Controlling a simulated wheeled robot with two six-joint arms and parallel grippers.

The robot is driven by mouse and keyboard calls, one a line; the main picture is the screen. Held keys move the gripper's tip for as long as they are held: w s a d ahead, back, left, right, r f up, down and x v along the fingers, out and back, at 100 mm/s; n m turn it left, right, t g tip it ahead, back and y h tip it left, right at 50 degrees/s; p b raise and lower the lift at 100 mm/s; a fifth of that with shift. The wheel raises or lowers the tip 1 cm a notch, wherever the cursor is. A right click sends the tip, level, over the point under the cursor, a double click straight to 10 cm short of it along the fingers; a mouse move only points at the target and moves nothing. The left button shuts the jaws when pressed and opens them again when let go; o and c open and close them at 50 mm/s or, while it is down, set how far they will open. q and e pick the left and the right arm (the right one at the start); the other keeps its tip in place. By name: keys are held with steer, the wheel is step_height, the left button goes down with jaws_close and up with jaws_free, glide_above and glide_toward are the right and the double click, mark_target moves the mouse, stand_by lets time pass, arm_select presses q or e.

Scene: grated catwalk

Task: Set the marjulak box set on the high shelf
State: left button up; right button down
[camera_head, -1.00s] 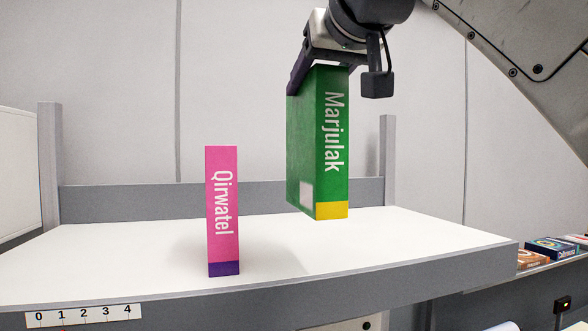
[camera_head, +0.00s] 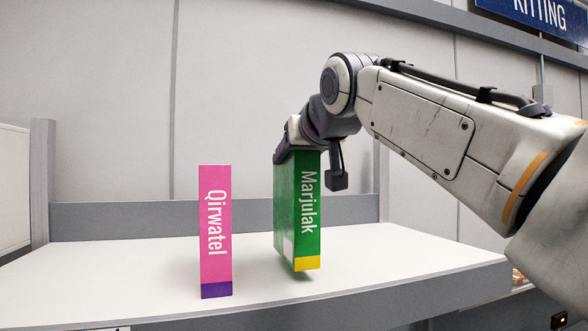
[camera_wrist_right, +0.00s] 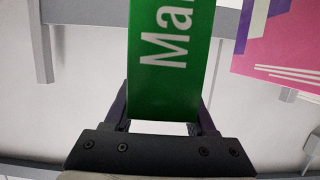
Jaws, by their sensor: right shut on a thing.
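The green Marjulak box set (camera_head: 308,215), with a yellow band at its foot, is upright over the white shelf (camera_head: 400,262). My right gripper (camera_head: 296,155) is shut on its top end. In the right wrist view the green box (camera_wrist_right: 172,65) sits between the fingers of my right gripper (camera_wrist_right: 163,118). The box's foot is very close to the shelf surface; I cannot tell whether it touches. My left gripper is not in view.
A pink Qirwatel box (camera_head: 215,230) stands upright on the shelf, left of the green box with a gap between. It also shows in the right wrist view (camera_wrist_right: 285,50). A grey back rail (camera_head: 120,220) and posts bound the shelf. Free room lies right of the green box.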

step_height(320, 180, down, 2)
stand_by(0.5)
steer(key=shift+f, duration=0.25)
steer(key=shift+c, duration=1.1)
jaws_free()
steer(key=shift+r, duration=0.1)
